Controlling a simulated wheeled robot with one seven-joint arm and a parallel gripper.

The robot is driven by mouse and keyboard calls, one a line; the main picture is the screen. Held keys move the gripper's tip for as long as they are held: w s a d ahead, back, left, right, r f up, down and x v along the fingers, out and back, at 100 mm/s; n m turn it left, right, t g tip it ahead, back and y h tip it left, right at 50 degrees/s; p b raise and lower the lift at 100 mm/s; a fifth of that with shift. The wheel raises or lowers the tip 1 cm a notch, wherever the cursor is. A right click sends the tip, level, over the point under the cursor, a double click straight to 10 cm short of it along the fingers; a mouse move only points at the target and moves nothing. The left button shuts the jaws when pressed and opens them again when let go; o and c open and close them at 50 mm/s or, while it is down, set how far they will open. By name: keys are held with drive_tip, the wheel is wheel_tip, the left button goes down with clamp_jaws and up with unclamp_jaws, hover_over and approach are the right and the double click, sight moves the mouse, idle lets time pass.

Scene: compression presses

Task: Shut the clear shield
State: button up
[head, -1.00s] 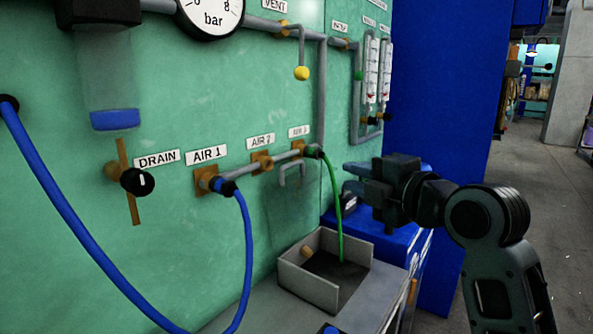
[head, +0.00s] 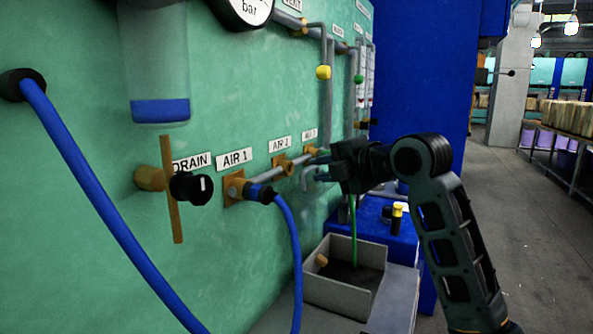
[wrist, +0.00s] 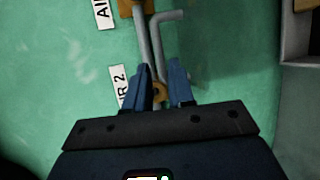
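No clear shield can be made out in either view. A clear bowl with a blue base (head: 160,65) hangs on the green panel (head: 235,110) at upper left in the head view. My gripper (head: 314,160) is in front of the panel by the AIR 3 outlet. In the wrist view its two blue fingers (wrist: 163,84) stand apart. A brass fitting (wrist: 159,93) shows between them near the AIR 2 label (wrist: 121,85). I cannot tell whether the fingers touch it. Nothing is seen gripped.
A blue hose (head: 85,185) and a brass DRAIN valve (head: 172,190) are at left. A grey open box (head: 335,292) stands below my gripper, with a green hose (head: 353,235) running into it. Open floor (head: 530,220) lies to the right.

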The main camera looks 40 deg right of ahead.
sight(310, 170)
drive_tip(key=x, duration=0.5)
drive_tip(key=shift+w, duration=0.1)
drive_tip(key=shift+c, duration=0.5)
clamp_jaws()
drive_tip(key=shift+f, duration=0.1)
